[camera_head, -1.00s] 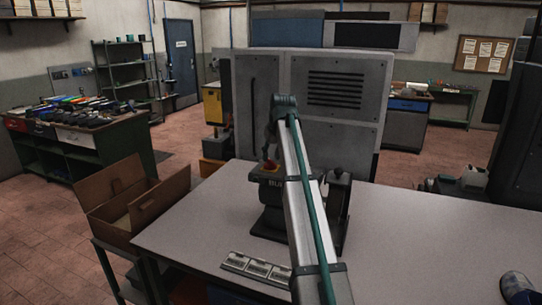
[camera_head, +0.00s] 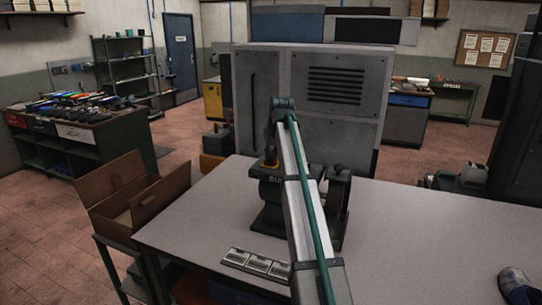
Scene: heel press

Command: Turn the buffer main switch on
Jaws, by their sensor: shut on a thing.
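The buffer (camera_head: 268,190) is a dark machine on the grey table, with part of its lettering showing on the front. The main switch (camera_head: 270,164) is a small reddish knob on top of the buffer's housing, mostly covered. My gripper (camera_head: 269,157) points down from the end of my arm and is shut on the switch. Its fingertips are small and dark here. My arm hides the middle of the buffer.
A panel with several light plates (camera_head: 257,264) lies on the table (camera_head: 400,230) in front of the buffer. An open brown box (camera_head: 130,195) stands left of the table. A large grey cabinet (camera_head: 340,90) rises behind. The table's right side is mostly clear.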

